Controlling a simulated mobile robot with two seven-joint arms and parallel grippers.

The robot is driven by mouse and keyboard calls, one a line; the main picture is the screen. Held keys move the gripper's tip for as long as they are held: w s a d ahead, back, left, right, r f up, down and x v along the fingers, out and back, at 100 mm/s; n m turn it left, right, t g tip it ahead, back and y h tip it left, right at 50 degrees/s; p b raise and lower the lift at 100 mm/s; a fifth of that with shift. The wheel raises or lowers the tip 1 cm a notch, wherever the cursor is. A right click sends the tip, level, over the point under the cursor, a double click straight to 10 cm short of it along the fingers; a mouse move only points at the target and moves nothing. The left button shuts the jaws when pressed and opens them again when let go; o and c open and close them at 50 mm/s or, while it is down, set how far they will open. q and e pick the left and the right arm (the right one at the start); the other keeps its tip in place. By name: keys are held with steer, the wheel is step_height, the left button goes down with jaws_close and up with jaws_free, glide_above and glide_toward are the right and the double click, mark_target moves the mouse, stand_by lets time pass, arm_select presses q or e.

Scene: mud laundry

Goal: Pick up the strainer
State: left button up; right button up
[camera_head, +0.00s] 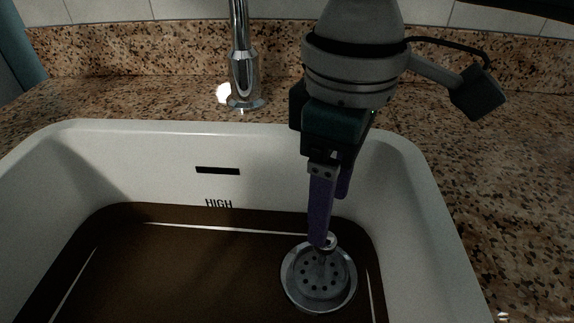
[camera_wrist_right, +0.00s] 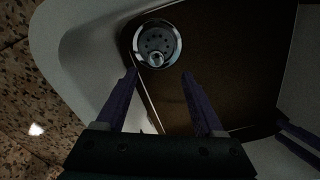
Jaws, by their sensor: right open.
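The strainer (camera_head: 318,284) is a round metal disc with small holes and a knob in its middle. It sits at the right side of the sink's dark bottom in the head view. It also shows in the right wrist view (camera_wrist_right: 158,40), ahead of the fingertips. My right gripper (camera_head: 325,242) has purple fingers that point down over the strainer, with a fingertip overlapping the knob in the head view. In the right wrist view the fingers (camera_wrist_right: 160,75) are apart with nothing between them. I cannot tell whether they touch the knob. My left gripper is not in view.
The white sink (camera_head: 120,165) has steep walls around the strainer, with its right wall close to my right gripper. A chrome faucet (camera_head: 241,60) stands behind the sink. The speckled granite counter (camera_head: 500,170) is clear at the right.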

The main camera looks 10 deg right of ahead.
mark_target(322, 258)
step_height(322, 258, down, 2)
steer(key=shift+s, duration=0.1)
steer(key=f, duration=0.1)
steer(key=f+b, duration=0.1)
steer(key=f, duration=0.1)
steer(key=f+b, duration=0.1)
steer(key=f, duration=0.1)
steer(key=shift+w+d, duration=0.2)
steer(key=shift+w, duration=0.1)
steer(key=shift+c, duration=0.3)
jaws_close()
